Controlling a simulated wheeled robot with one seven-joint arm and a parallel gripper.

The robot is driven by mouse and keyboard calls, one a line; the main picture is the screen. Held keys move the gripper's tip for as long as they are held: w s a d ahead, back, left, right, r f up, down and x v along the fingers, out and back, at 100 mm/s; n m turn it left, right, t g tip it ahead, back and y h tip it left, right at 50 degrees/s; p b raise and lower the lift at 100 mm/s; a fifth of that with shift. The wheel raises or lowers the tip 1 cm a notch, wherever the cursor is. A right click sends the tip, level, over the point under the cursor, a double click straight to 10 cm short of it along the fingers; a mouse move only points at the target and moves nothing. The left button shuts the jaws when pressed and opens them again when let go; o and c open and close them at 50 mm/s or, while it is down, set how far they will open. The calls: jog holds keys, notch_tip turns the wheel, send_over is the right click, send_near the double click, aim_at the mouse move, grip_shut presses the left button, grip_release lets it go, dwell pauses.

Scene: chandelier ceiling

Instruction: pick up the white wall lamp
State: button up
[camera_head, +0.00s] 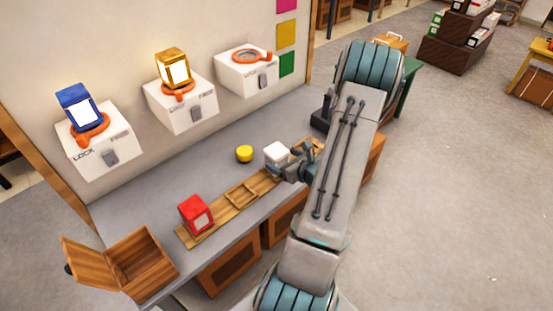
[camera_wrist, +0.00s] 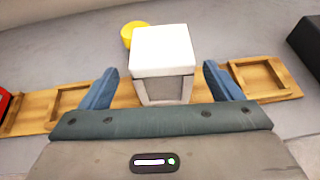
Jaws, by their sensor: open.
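The white wall lamp (camera_head: 276,153) is a small white cube-like block on the wooden tray strip on the counter. In the wrist view the white lamp (camera_wrist: 163,58) has a greyish panel on its near face and stands upright between my two blue fingers. My gripper (camera_wrist: 161,88) is open, with a finger on each side of the lamp and a visible gap at both sides. In the head view my gripper (camera_head: 287,167) is at the lamp's right side and partly hidden by its own wrist.
The wooden strip (camera_head: 215,212) has square recesses and bears a red lamp (camera_head: 196,213). A yellow knob (camera_head: 244,153) is behind the white lamp. Wall mounts hold a blue lamp (camera_head: 80,107) and a gold lamp (camera_head: 173,69); the right mount (camera_head: 247,71) is empty. An open wooden box (camera_head: 143,262) stands at left.

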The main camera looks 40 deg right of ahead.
jog(key=p+x, duration=0.1)
jog(key=x, duration=0.2)
jog(key=shift+w+d+r, duration=0.1)
jog(key=shift+w+d, duration=0.05)
jog(key=shift+w, duration=0.15)
jog(key=shift+w+f, duration=0.25)
jog(key=shift+w, duration=0.3)
jog(key=c, duration=1.2)
jog(key=shift+r, duration=0.15)
